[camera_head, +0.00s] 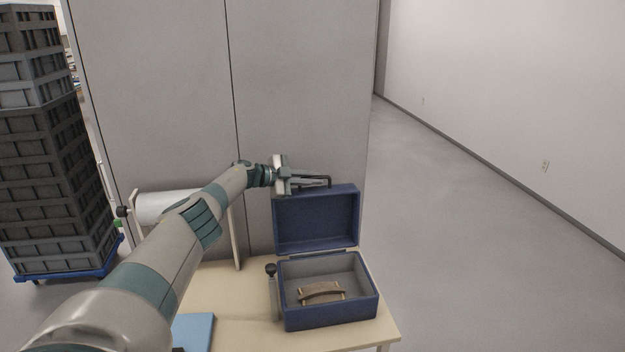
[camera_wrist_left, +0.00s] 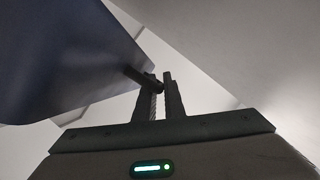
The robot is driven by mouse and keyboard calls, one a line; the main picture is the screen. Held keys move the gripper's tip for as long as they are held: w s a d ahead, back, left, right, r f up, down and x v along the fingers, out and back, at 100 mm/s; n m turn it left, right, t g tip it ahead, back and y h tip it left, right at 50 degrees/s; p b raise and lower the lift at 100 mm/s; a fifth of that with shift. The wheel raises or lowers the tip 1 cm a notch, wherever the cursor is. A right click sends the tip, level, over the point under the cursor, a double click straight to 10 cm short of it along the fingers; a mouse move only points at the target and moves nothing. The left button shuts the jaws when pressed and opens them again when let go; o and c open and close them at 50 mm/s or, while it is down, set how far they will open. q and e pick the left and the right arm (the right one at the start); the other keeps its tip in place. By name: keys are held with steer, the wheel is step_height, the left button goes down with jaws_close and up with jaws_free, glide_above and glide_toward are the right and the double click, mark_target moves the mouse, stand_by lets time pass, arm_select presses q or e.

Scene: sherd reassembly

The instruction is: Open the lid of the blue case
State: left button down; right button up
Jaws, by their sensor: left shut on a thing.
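The blue case (camera_head: 330,313) stands on the table with its lid (camera_head: 316,222) raised and roughly upright at the back. My left gripper (camera_head: 322,183) is at the top edge of the lid, shut on the lid's dark handle. In the left wrist view the fingers (camera_wrist_left: 160,95) are close together around a dark bar, and the blue lid (camera_wrist_left: 60,60) fills the upper left. My right gripper is not in view.
The pale table (camera_head: 230,290) has a blue flat item (camera_head: 193,332) at its front left and a dark-knobbed grey post (camera_head: 274,295) beside the case. A white roll (camera_head: 168,206) stands behind my arm. Stacked grey crates (camera_head: 55,180) stand far left. Grey panels rise behind; open floor lies right.

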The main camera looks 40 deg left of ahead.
arm_select(q)
steer(key=shift+d, duration=0.1)
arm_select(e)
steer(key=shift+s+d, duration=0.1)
arm_select(q)
steer(key=c, duration=1.8)
jaws_free()
steer(key=shift+c, duration=0.2)
